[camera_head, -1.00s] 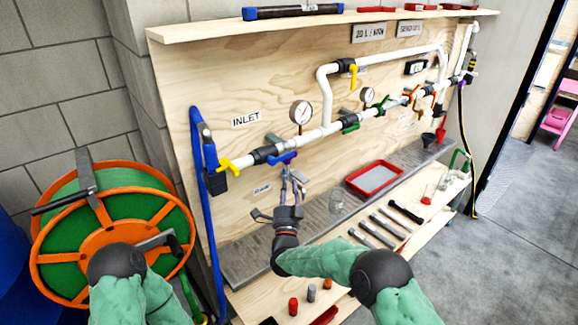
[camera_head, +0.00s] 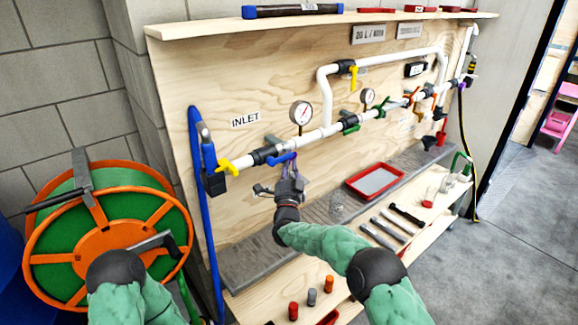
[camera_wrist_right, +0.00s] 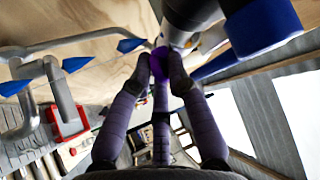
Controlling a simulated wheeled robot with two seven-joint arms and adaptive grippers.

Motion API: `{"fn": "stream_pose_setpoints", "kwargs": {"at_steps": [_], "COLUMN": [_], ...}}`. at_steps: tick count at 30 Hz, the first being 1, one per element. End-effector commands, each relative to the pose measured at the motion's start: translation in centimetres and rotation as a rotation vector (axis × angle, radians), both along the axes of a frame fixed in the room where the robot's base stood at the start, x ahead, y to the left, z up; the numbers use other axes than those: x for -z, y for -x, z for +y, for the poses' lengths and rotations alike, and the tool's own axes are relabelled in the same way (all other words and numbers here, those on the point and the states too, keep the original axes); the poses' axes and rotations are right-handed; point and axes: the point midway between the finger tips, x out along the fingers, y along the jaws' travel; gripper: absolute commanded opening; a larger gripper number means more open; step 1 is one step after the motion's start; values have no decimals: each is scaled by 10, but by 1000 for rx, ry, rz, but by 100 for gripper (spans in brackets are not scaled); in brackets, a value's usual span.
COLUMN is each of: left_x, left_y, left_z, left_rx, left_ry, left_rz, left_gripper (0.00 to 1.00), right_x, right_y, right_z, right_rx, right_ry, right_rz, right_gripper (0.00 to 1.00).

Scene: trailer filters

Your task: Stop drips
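The white pipe (camera_head: 325,132) runs along a plywood board, with an INLET label at its left. A yellow valve handle (camera_head: 228,165) and a blue handle (camera_head: 283,158) sit on its left part. Further right are green (camera_head: 350,122), orange (camera_head: 418,93) and purple (camera_head: 462,85) handles. My right gripper (camera_head: 291,172) is just below the blue handle, pointing up towards the pipe. In the right wrist view its fingertips (camera_wrist_right: 161,66) are apart, with something purple between them; I cannot tell whether they touch it. No drips are visible.
Several tools (camera_head: 388,227) lie on the shelf in front. A green and orange hose reel (camera_head: 105,235) stands at left. A blue hose (camera_head: 200,225) hangs beside the board.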

Motion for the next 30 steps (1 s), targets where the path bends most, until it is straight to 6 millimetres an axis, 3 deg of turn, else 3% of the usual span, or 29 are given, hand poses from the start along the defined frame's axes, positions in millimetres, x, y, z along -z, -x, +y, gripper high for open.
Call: {"fn": "stream_pose_setpoints", "kwargs": {"at_steps": [23, 24, 30], "left_x": [-3, -3, -3], "left_y": [0, 0, 0], "left_z": [0, 0, 0], "left_rx": [0, 0, 0], "left_ry": [0, 0, 0], "left_rz": [0, 0, 0], "left_gripper": [40, 40, 40], "right_x": [-1, -1, -2], "right_y": [1, 1, 1], "right_z": [1, 1, 1], "right_rx": [1, 0, 0], "right_ry": [-101, -101, -101], "right_rz": [74, 74, 73], "right_gripper": [0, 26, 26]}}
